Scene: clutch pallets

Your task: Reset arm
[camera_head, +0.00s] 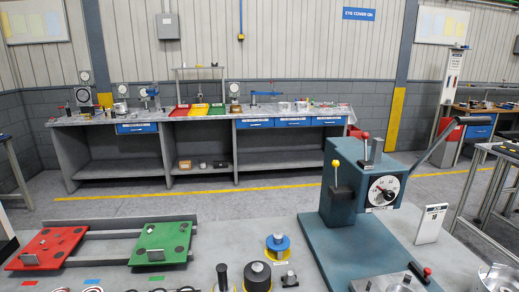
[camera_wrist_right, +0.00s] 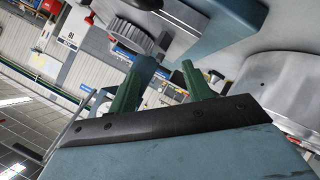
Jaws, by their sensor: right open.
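My right gripper (camera_wrist_right: 165,70) shows in the right wrist view. Its two green fingers stand apart with nothing between them. My left gripper and both arms are out of the head view. A red pallet (camera_head: 58,240) and a green pallet (camera_head: 150,252) lie tilted on a grey rack at the left of the near table in the head view. A teal press (camera_head: 353,205) with a dial, a yellow-knobbed lever and a long black handle stands on the right of that table.
A blue-topped part (camera_head: 278,243) and black cylindrical parts (camera_head: 257,276) stand at the near table's front middle. A small white sign (camera_head: 431,222) stands right of the press. A long workbench (camera_head: 200,120) lines the back wall, with open floor before it.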

